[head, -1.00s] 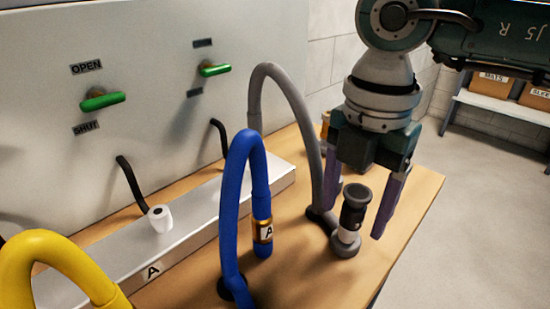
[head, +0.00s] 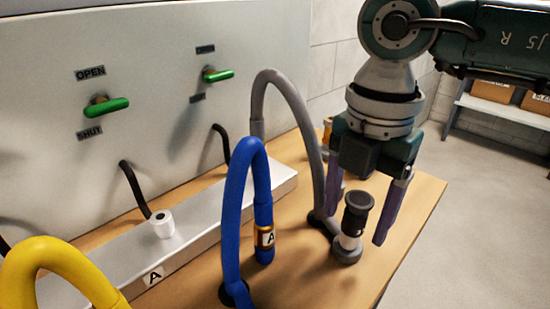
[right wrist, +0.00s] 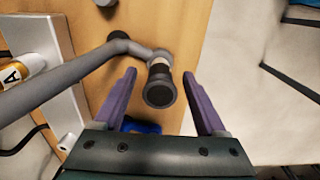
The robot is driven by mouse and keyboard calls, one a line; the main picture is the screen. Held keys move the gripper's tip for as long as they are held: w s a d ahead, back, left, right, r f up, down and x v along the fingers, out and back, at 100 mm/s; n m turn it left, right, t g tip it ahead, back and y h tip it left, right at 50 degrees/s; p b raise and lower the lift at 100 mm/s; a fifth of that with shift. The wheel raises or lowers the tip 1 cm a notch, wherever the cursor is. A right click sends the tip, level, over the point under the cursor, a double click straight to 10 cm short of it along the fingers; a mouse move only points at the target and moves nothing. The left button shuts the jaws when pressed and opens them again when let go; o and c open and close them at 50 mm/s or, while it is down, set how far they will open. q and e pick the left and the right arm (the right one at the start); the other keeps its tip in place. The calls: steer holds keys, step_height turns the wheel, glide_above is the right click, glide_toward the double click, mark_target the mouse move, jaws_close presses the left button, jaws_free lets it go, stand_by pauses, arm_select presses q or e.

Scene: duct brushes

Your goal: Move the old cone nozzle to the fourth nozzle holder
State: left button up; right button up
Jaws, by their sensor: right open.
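A dark, upright cylindrical nozzle (head: 357,212) with a pale band stands on a round grey base (head: 346,250) near the table's right edge. I cannot tell from its shape whether it is the old cone nozzle. My right gripper (head: 356,226) points down with open purple fingers, one on each side of the nozzle. In the right wrist view the nozzle's dark round end (right wrist: 159,93) lies between the open fingers (right wrist: 160,74), with gaps on both sides. The fourth nozzle holder cannot be identified by any marking. My left gripper is not in view.
A grey hose (head: 270,78) arches down just left of the nozzle. Behind are a metal rail (head: 210,222) and a panel with green handles (head: 106,107).

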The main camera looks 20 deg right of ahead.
mark_target(359, 198)
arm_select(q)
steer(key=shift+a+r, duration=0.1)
arm_select(e)
steer(key=shift+c, duration=0.2)
jaws_close()
stand_by(0.5)
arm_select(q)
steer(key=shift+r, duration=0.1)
arm_select(e)
steer(key=shift+r, duration=0.15)
arm_select(q)
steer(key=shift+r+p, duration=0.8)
steer(key=shift+p, duration=0.2)
arm_select(e)
steer(key=shift+r, duration=0.9)
steer(key=shift+r+p, duration=1.65)
steer(key=shift+r, duration=0.15)
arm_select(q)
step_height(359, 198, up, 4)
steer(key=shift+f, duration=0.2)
arm_select(e)
steer(key=shift+r, duration=0.2)
